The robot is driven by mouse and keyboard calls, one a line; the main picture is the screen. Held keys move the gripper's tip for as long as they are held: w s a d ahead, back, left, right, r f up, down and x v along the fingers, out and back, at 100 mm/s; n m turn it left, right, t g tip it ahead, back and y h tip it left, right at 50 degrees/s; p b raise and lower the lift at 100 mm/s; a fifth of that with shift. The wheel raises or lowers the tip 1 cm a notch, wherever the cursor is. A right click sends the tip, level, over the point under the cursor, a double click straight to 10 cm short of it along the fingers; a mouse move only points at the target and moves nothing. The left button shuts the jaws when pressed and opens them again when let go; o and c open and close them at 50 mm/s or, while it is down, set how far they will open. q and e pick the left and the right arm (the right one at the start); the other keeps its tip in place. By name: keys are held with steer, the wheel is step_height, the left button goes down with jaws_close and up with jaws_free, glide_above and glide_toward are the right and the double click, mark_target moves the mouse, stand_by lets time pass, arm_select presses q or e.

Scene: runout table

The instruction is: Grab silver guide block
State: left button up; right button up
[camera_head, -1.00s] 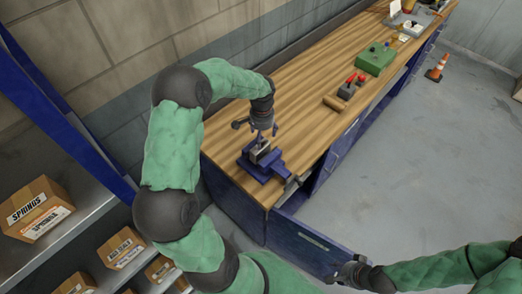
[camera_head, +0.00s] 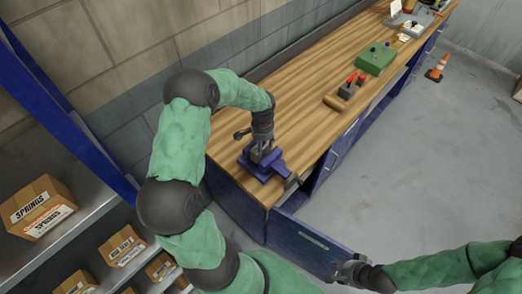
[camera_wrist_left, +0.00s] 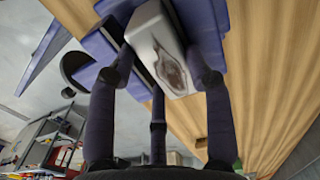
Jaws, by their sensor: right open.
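The silver guide block (camera_wrist_left: 160,50) is a pale metal block with a dark stained patch on its face. It is at the blue vise (camera_head: 262,168) on the near end of the wooden bench. My left gripper (camera_head: 264,146) is down over it and hides most of it in the head view. In the left wrist view the fingers of my left gripper (camera_wrist_left: 160,70) are spread around the block, one on each side and a third below. Whether they touch it is unclear. My right gripper (camera_head: 346,270) is open and empty, low beside the bench's blue front.
The wooden bench top (camera_head: 300,120) is clear beyond the vise. Farther along are a holder with red-handled items (camera_head: 348,87) and a green box (camera_head: 376,59). A shelf with cardboard boxes (camera_head: 38,207) stands at the left.

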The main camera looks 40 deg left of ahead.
arm_select(q)
jaws_close()
steer(key=shift+r, duration=0.1)
